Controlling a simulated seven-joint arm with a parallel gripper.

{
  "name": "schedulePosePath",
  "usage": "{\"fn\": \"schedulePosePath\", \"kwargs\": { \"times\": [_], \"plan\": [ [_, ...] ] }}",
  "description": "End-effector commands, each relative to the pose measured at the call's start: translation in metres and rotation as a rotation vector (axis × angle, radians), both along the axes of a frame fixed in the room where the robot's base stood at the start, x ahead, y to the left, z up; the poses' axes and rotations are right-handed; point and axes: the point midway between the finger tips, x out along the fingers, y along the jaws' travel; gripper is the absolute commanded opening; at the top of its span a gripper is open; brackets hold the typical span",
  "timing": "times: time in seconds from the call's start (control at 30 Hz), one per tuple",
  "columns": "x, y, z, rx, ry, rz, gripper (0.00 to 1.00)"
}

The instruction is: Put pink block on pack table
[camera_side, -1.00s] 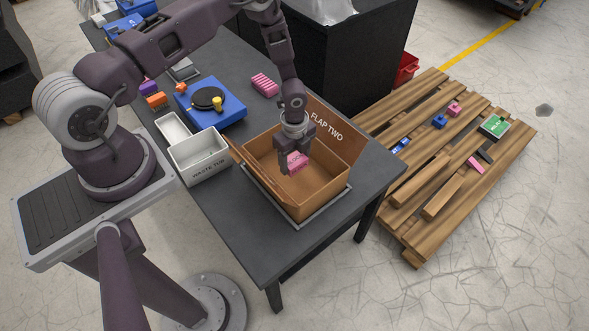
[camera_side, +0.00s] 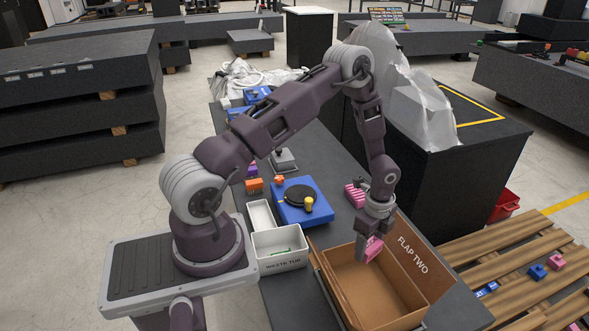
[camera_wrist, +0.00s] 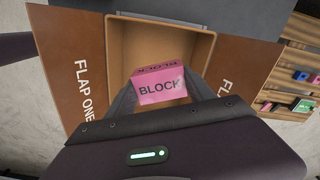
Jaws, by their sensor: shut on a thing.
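The pink block (camera_side: 374,248), marked BLOCK, is held between the fingers of my gripper (camera_side: 367,247). In the side view it is at the far end of the open brown carton (camera_side: 345,278), near rim height. In the wrist view the pink block (camera_wrist: 158,88) sits between the two fingers, with the carton's interior (camera_wrist: 160,40) behind it. The carton stands on the dark table (camera_side: 285,305), which I take to be the pack table. Its flaps are folded out. My gripper hides part of the block in the side view.
The waste tub (camera_side: 279,250), an empty-looking white tray (camera_side: 261,217) and a blue unit with a black disc (camera_side: 302,203) stand left of the carton. A pink ribbed piece (camera_side: 354,196) lies behind it. A wooden pallet (camera_side: 500,260) with small blocks is at right.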

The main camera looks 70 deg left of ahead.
Motion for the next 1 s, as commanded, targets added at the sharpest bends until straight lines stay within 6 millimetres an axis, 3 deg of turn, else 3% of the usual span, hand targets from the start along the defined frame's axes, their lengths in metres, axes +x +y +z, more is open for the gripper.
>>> {"fn": "schedulePosePath", "kwargs": {
  "times": [0.4,0.6,0.77,1.0],
  "plan": [
    [0.015,0.116,-0.002,0.002,-0.001,0.806,0.05],
    [0.02,0.157,0.002,0.003,-0.002,1.064,0.05],
    [0.023,0.181,0.005,0.002,-0.002,1.205,0.05],
    [0.022,0.178,-0.035,0.001,0.003,1.195,0.05]
  ]
}}
